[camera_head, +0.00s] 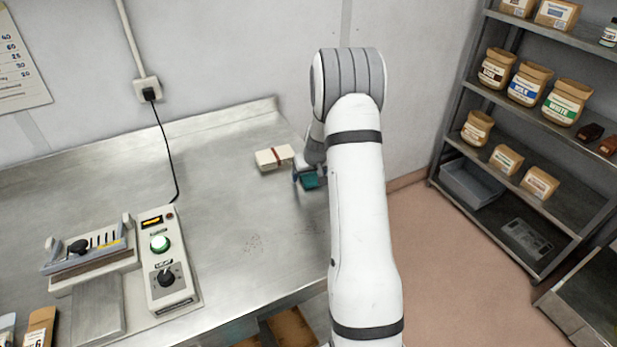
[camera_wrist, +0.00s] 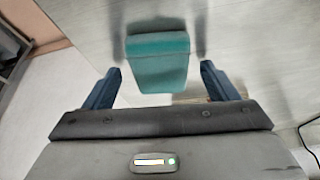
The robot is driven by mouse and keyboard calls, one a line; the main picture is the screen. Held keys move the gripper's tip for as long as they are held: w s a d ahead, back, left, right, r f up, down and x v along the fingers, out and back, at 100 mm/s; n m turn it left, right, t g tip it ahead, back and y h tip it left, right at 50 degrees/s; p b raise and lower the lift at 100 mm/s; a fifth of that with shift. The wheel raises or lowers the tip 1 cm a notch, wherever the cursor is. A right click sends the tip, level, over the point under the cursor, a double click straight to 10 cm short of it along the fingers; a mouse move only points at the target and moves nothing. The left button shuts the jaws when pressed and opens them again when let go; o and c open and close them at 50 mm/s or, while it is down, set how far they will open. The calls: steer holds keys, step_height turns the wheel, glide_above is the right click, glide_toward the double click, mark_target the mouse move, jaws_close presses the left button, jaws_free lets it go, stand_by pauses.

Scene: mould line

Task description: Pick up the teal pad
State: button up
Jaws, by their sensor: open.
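The teal pad (camera_head: 310,181) lies at the right part of the steel table, partly hidden by my arm and gripper in the head view. In the wrist view the teal pad (camera_wrist: 157,62) sits between and just ahead of my two fingers. My gripper (camera_wrist: 160,82) is open, with one dark blue finger on each side of the pad and a gap on both sides. In the head view my gripper (camera_head: 303,180) is low over the table at the pad, mostly behind my arm.
A cream block with a red-brown band (camera_head: 274,158) lies just left of the pad. A control box (camera_head: 165,262) with a green button and a slotted device (camera_head: 88,250) stand at the table's left. The steel table (camera_head: 235,205) is clear between. Shelves (camera_head: 508,135) with bags stand right.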

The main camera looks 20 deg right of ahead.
mark_target(310, 176)
steer(key=shift+c, duration=0.3)
steer(key=c, duration=1)
step_height(310, 176, up, 10)
steer(key=b, duration=0.2)
steer(key=o, duration=0.4)
steer(key=c, duration=0.3)
steer(key=shift+a+f, duration=0.1)
steer(key=shift+c, duration=0.2)
